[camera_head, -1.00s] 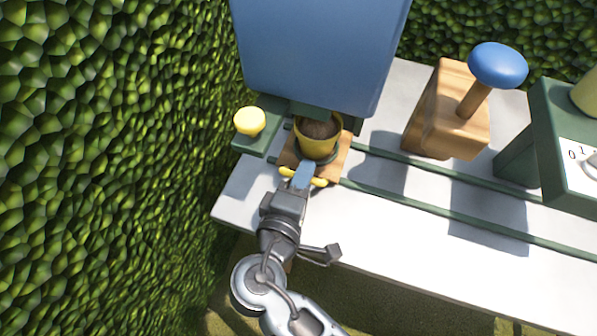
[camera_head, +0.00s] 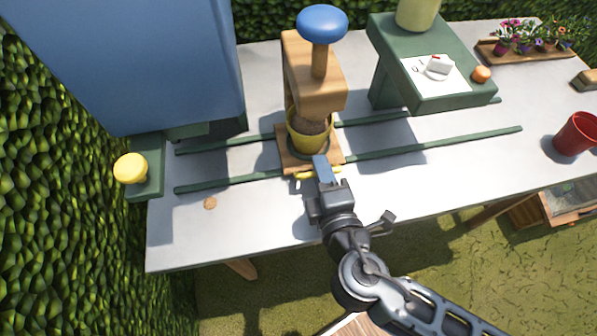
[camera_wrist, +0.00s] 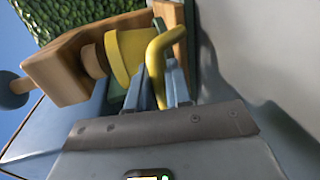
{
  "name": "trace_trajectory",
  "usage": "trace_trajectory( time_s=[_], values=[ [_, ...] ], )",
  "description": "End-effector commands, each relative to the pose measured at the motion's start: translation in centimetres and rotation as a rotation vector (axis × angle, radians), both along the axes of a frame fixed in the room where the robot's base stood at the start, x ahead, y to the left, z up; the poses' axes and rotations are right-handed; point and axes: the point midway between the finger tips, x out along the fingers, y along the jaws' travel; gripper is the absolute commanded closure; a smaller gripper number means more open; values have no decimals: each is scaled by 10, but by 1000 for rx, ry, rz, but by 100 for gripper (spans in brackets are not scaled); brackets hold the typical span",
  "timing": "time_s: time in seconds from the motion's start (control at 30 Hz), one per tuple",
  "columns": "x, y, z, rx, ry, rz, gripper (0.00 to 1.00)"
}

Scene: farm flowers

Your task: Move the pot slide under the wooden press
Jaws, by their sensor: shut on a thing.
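The pot slide is a wooden board (camera_head: 281,141) on the green rails, with a yellow handle (camera_head: 304,175) at its front edge. A yellow pot (camera_head: 308,136) with brown soil stands on it. The wooden press (camera_head: 316,82), with a blue round knob (camera_head: 321,23), stands just behind, and its block overhangs the back of the pot in the head view. My gripper (camera_head: 322,172) is shut on the yellow handle, which also shows between the fingers in the wrist view (camera_wrist: 157,55). The pot (camera_wrist: 124,52) and press (camera_wrist: 63,70) show there too, tilted by the camera.
A blue dispenser (camera_head: 130,60) with a yellow button (camera_head: 131,168) stands left. A green stand (camera_head: 440,85) with a white card is right of the press. Green rails (camera_head: 430,146) run along the white table. A red pot (camera_head: 576,134) stands far right.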

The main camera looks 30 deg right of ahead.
Motion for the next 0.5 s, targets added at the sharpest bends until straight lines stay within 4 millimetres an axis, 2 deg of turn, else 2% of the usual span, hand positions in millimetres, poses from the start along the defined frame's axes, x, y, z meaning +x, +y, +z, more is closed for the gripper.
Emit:
trace_trajectory(
  time_s=[0.2,0.5],
  values=[
    [-4,-9,-1,2,2,0,100],
    [-4,-9,-1,1,2,0,100]
  ],
)
